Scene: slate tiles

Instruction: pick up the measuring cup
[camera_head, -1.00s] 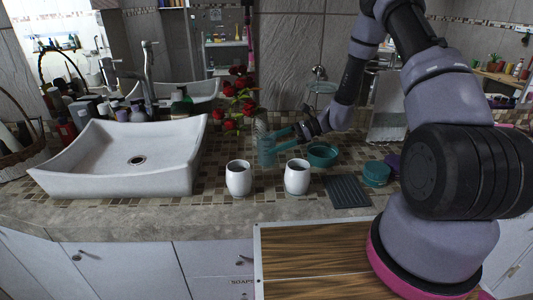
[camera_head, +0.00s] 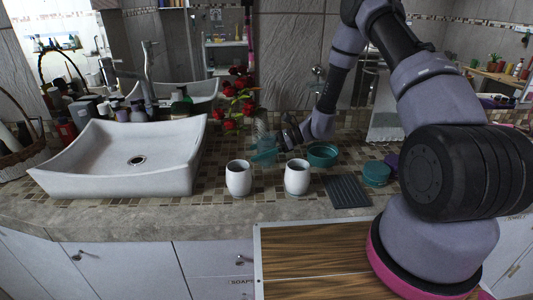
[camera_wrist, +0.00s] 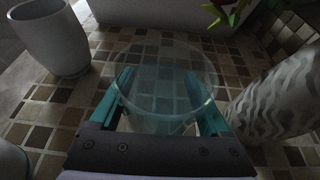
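The clear, see-through measuring cup (camera_wrist: 163,88) stands on the tiled counter in the wrist view, its round rim facing my camera. In the head view the cup (camera_head: 266,146) is faint, beside the flower vase and behind the white cups. My gripper (camera_wrist: 160,85) has its two teal fingers spread, one on each side of the cup. Whether the fingers touch its wall is not clear. In the head view my gripper (camera_head: 266,155) is low at the cup, and its fingers partly overlap it.
A patterned vase (camera_wrist: 275,100) with red flowers stands close at the right in the wrist view. Two white cups (camera_head: 238,178) (camera_head: 297,176) are in front. A teal bowl (camera_head: 322,155), a dark ribbed mat (camera_head: 346,191) and a white basin (camera_head: 125,170) are nearby.

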